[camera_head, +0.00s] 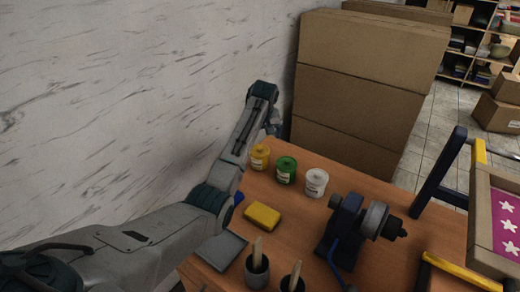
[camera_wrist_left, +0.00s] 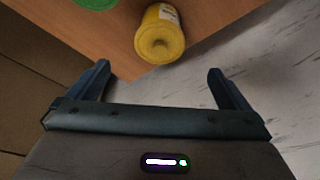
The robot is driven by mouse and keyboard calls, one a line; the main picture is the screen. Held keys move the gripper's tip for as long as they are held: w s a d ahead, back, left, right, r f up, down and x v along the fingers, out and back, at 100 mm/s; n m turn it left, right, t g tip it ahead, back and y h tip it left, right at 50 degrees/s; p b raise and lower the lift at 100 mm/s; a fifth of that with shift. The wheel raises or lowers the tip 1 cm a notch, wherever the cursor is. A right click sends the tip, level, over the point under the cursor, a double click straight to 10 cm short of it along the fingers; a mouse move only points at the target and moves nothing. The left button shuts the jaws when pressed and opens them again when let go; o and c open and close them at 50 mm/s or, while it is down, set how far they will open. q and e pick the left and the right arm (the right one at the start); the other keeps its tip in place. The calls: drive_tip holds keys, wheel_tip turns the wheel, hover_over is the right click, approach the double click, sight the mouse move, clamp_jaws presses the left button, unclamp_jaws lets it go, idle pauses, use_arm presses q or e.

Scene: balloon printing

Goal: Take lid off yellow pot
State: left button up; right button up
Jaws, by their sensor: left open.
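The yellow pot (camera_head: 260,157) stands at the back left edge of the wooden table, with its lid on. The left wrist view shows the pot's lid and knob from above (camera_wrist_left: 161,41), in front of and between the finger tips. My left gripper (camera_wrist_left: 158,80) is open and empty, apart from the pot. In the head view my left arm reaches along the wall to the pot, and its wrist (camera_head: 262,95) is raised beyond it; the fingers are mostly hidden there. My right gripper is not in view.
A green pot (camera_head: 286,170) and a white pot (camera_head: 316,183) stand right of the yellow one. A yellow sponge (camera_head: 262,217), a grey tray (camera_head: 221,250), cups with sticks and a dark clamp-like device (camera_head: 345,225) are nearer. Stacked cardboard boxes (camera_head: 355,90) stand behind; the marble-patterned wall is left.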

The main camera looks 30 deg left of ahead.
sight(260, 149)
use_arm(q)
drive_tip(key=p+x, duration=0.2)
drive_tip(key=x, duration=0.4)
drive_tip(key=shift+f+p, duration=0.15)
drive_tip(key=shift+p, duration=0.15)
drive_tip(key=shift+a+f, duration=0.1)
drive_tip(key=shift+f, duration=0.2)
drive_tip(key=shift+w+f, duration=0.25)
drive_tip(key=shift+f, duration=0.1)
drive_tip(key=shift+r, duration=0.1)
drive_tip(key=c, duration=1.1)
